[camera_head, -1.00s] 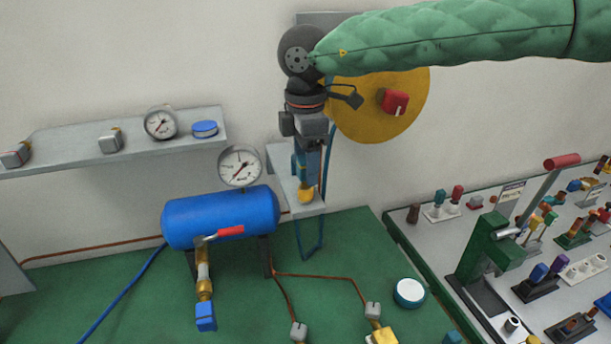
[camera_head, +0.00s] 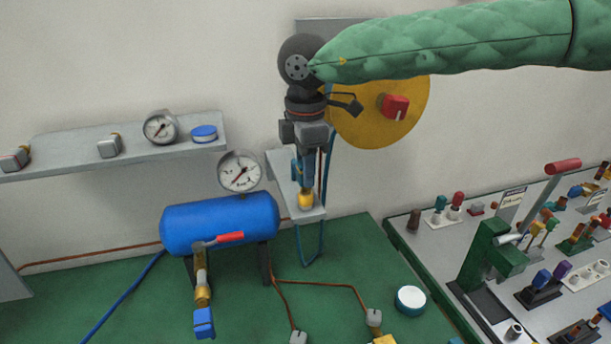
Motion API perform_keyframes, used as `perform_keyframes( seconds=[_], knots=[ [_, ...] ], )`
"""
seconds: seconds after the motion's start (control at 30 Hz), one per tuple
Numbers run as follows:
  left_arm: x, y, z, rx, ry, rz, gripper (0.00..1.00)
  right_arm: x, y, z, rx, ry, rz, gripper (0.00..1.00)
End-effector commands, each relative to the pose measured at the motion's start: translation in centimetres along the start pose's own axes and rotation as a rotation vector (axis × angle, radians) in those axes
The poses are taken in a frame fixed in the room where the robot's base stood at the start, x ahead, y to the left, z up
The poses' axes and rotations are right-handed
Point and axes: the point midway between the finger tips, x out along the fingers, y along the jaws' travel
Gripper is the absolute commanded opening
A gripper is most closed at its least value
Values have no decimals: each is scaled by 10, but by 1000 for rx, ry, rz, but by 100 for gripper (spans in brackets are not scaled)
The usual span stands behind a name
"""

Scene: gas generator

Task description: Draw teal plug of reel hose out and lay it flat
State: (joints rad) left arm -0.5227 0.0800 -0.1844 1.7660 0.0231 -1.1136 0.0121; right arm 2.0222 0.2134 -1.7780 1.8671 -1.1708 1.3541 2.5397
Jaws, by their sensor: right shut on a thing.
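My right gripper (camera_head: 306,172) comes down from above over a small grey bracket shelf (camera_head: 281,166) on the wall. Its jaws are shut on the teal plug (camera_head: 296,170), which is mostly hidden by the fingers. A brass fitting (camera_head: 306,200) shows just below the fingertips, at the front of the shelf. I cannot tell whether the plug is still seated in it. The teal hose (camera_head: 322,240) hangs in a loop below the shelf. The yellow reel (camera_head: 372,125) is on the wall behind, partly covered by my right arm. My left gripper is not in view.
A blue tank (camera_head: 215,224) with a gauge (camera_head: 240,171) stands left of the small shelf. A long wall shelf (camera_head: 75,156) is further left. A round white-and-blue cap (camera_head: 410,299) lies on the green table (camera_head: 350,250). A crowded panel with a red-handled press (camera_head: 495,250) is at right.

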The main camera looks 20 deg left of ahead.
Motion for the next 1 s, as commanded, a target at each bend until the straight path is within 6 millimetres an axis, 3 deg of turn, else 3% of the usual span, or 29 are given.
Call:
perform_keyframes(
  seconds=[1.0],
  knots=[
    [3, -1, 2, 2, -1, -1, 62, -19, 0, 0, 1, 0, 1, 0]
  ],
)
